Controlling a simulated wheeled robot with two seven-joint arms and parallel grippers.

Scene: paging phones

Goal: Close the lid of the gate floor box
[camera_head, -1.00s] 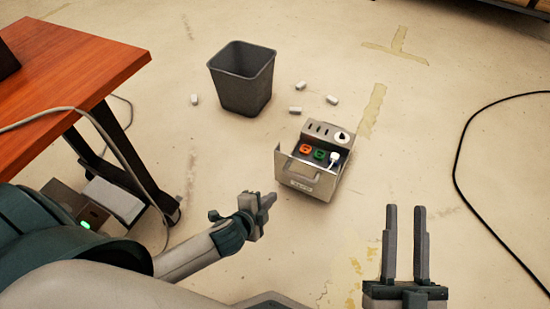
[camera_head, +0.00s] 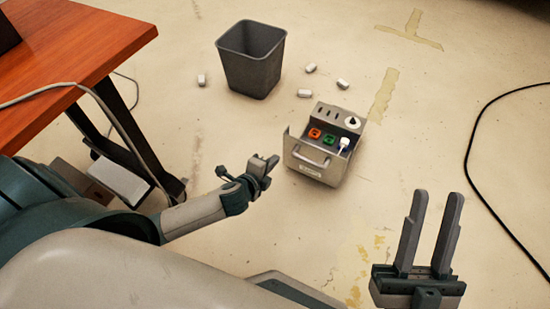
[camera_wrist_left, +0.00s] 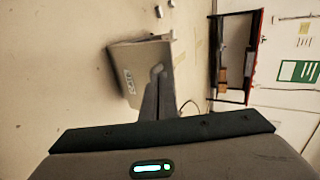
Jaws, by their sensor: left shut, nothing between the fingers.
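The gate floor box (camera_head: 322,150) is a small grey metal box on the floor. Its top is open, showing an orange socket, a green socket and a white plug (camera_head: 344,143). A plate with a handle and a label (camera_head: 310,164), seemingly the lid, stands at its front side. My left gripper (camera_head: 270,162) is shut and empty, just left of this plate; I cannot tell whether it touches. In the left wrist view its closed fingers (camera_wrist_left: 157,98) overlap the labelled plate (camera_wrist_left: 138,72). My right gripper (camera_head: 430,232) is open and empty, right of and nearer than the box.
A grey waste bin (camera_head: 252,62) stands behind the box, with several small white pieces (camera_head: 305,93) on the floor around it. A wooden table (camera_head: 75,50) is at the left, with a cable hanging from it. A black cable (camera_head: 468,165) curves along the right.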

